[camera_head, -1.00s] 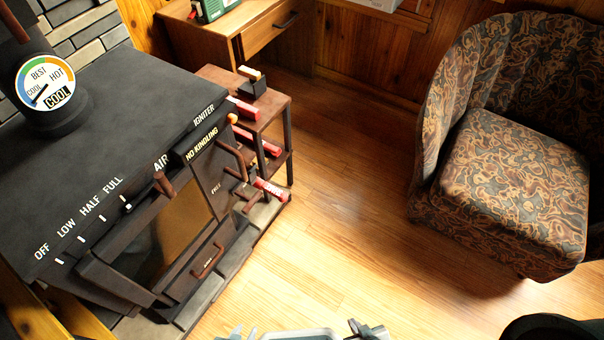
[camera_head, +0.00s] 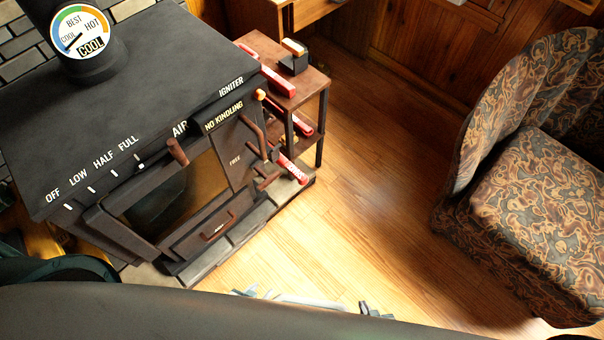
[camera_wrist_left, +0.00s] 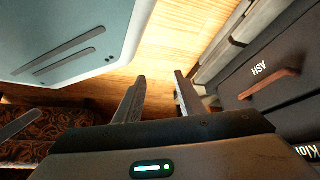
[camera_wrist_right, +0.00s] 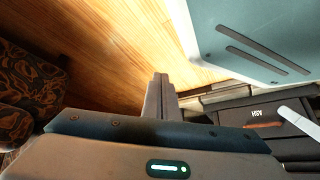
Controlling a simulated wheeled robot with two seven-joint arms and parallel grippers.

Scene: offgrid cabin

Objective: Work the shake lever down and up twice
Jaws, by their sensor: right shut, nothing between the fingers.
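The black stove (camera_head: 130,80) stands at the left of the head view. Brown bar handles (camera_head: 266,182) stick out on its right side, by a small label that seems to read FREE; which one is the shake lever I cannot tell for certain. My left gripper (camera_head: 245,293) is low in the head view, apart from the stove; in the left wrist view (camera_wrist_left: 158,98) its fingers are spread with nothing between. My right gripper (camera_head: 372,308) is further right, over the floor; in the right wrist view (camera_wrist_right: 160,97) its fingers are together and empty.
A dark part of my own arm covers the bottom of the head view. A small side table (camera_head: 312,92) with red items stands just behind the handles. A patterned armchair (camera_head: 530,200) is at the right. Open wooden floor (camera_head: 370,190) lies between.

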